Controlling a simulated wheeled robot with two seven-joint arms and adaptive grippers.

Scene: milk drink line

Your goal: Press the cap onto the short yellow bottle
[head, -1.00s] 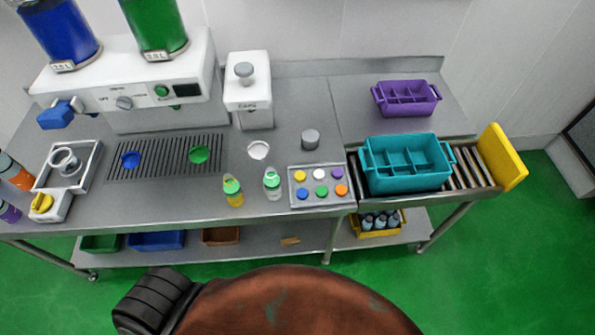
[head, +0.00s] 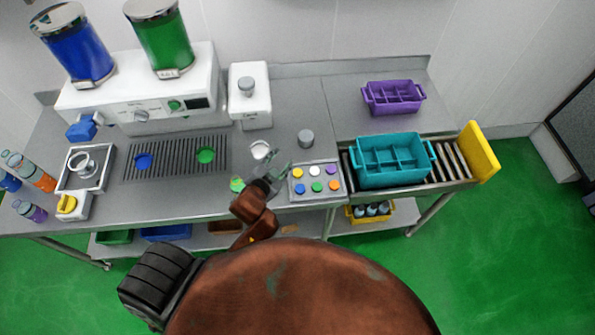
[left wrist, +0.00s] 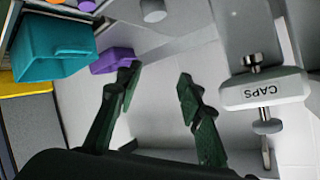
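The tray (head: 291,190) holds several coloured caps or buttons, including a yellow one (head: 297,171). My right gripper is not in view.
A white box marked CAPS (left wrist: 265,92) stands behind on the bench (head: 250,110). The teal crate (head: 392,178) and purple crate (head: 393,98) are to the right. Dispensers and a drip grate (head: 175,158) are left.

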